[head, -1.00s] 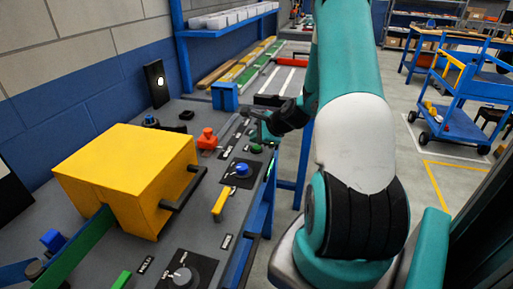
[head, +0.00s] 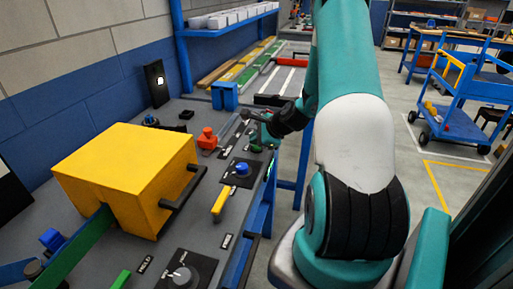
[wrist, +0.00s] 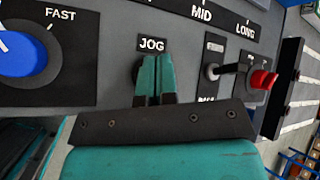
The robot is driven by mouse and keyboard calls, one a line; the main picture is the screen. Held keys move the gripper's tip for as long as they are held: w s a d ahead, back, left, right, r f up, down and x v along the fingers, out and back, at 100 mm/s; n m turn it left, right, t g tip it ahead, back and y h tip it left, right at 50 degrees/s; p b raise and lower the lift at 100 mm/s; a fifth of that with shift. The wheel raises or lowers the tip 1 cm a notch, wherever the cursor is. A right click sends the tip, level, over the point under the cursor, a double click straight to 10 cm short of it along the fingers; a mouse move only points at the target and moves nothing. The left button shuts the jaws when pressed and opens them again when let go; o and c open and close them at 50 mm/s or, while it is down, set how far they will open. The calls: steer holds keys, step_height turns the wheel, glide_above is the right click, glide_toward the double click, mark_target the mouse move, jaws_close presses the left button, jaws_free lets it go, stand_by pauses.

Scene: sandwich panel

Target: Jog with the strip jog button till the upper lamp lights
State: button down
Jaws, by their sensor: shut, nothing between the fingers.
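The jog button sits under the JOG label (wrist: 152,44) in the wrist view; my fingers cover most of it and only a dark rim shows. My gripper (wrist: 155,82) is shut and empty, its teal fingertips right over the button. I cannot tell whether they touch it. In the head view my gripper (head: 265,134) is low over the right part of the panel. A black upright plate (head: 156,84) by the wall carries a bright white mark. I cannot tell which lamp that is.
A blue knob marked FAST (wrist: 22,50) is left of my fingers in the wrist view, and a red-tipped lever (wrist: 262,79) is right. In the head view a yellow box (head: 125,175), a yellow handle (head: 221,203) and a red control (head: 207,139) stand on the panel.

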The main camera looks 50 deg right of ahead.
mark_target(256, 147)
steer(key=shift+f, duration=0.4)
stand_by(3.1)
steer(key=shift+r, duration=0.1)
stand_by(0.4)
steer(key=shift+r+p, duration=0.65)
steer(key=shift+r, duration=0.1)
step_height(256, 147, up, 5)
steer(key=p, duration=0.4)
steer(key=shift+r+p, duration=0.1)
steer(key=shift+p, duration=0.25)
